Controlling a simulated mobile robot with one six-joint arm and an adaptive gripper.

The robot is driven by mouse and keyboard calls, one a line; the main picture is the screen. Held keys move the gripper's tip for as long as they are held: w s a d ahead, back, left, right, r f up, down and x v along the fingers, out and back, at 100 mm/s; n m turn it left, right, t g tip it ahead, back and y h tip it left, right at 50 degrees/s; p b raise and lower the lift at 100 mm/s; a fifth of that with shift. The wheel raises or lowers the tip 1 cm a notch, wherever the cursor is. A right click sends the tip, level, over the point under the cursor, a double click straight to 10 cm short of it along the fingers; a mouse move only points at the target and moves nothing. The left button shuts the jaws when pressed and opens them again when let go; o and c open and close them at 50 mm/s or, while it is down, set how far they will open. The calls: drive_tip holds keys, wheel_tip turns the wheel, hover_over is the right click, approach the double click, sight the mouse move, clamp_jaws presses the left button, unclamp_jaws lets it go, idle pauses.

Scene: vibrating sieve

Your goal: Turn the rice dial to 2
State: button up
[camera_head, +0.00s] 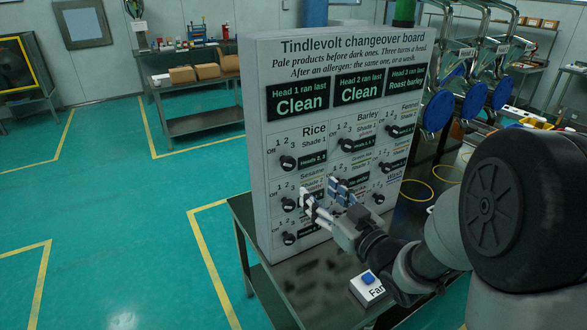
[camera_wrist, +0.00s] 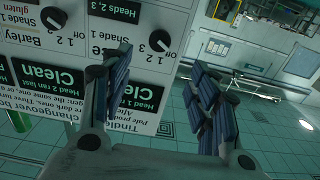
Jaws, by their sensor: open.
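The changeover board (camera_head: 262,110) is a tall pale panel with rows of black dials. The Rice dial (camera_head: 288,162) is a black knob at the upper left of the dials. In the upside-down wrist view, the Rice dial (camera_wrist: 160,41) has a white mark that appears to point towards Off. My gripper (camera_head: 320,191) is in front of the board, below and right of the Rice dial in the head view, over the Sesame area. In the wrist view, my gripper (camera_wrist: 158,68) is open and empty, its fingers spread below the Rice dial and apart from it.
The Barley dial (camera_wrist: 53,18) is beside the Rice dial. The Sesame dial (camera_head: 288,204) is below it, with more dials around. A box with a blue button (camera_head: 368,278) sits on the dark table (camera_head: 290,274) at the board's foot. Open floor lies left.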

sight(290, 165)
drive_tip(key=b+x, duration=0.1)
drive_tip(key=x, duration=1.2)
drive_tip(key=shift+a, duration=0.1)
drive_tip(key=shift+c, duration=0.2)
drive_tip(key=c, duration=1.1)
drive_tip(key=shift+o, duration=0.2)
